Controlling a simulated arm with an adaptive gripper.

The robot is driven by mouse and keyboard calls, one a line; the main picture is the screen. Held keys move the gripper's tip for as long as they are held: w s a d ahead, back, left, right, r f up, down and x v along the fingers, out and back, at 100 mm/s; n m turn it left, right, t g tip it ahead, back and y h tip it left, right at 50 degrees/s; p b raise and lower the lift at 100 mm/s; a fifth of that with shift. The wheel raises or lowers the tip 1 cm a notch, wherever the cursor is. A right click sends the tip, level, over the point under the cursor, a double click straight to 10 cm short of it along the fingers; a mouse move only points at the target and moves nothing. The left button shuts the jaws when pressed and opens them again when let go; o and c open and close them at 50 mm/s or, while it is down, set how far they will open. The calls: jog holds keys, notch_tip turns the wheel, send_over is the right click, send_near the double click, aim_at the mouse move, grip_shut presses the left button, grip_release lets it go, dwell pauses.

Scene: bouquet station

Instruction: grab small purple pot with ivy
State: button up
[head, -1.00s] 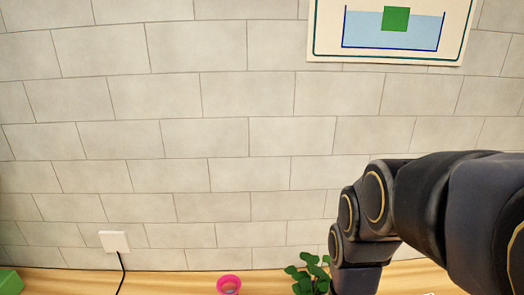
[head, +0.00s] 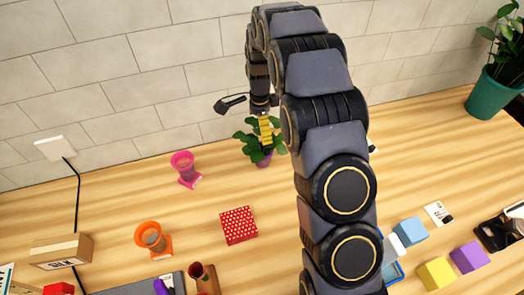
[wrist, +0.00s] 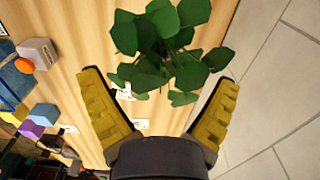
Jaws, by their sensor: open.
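The ivy (head: 250,148) has broad green leaves and stands upright on the table near the back wall. Its small purple pot (head: 264,161) shows below the leaves in the head view. My gripper (head: 248,118) is open just above and beside the ivy, with one yellow-padded finger overlapping the leaves in that view. In the wrist view the leaves (wrist: 165,40) lie ahead of and partly between the two spread yellow fingers (wrist: 160,82). The pot is hidden behind the leaves there. Nothing is held; whether a finger touches a leaf I cannot tell.
A pink vase (head: 183,166) stands left of the ivy. An orange vase (head: 151,236) and a red dotted box (head: 239,225) are nearer the front. Coloured cubes (head: 470,257) lie at right. The tiled wall (head: 120,75) is close behind the ivy.

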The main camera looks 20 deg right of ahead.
aim_at(262, 150)
jog(key=f, duration=0.6)
jog(key=shift+w+d+f, duration=0.15)
jog(key=shift+d+f, duration=0.15)
jog(key=shift+d, duration=0.1)
jog(key=c, duration=1.1)
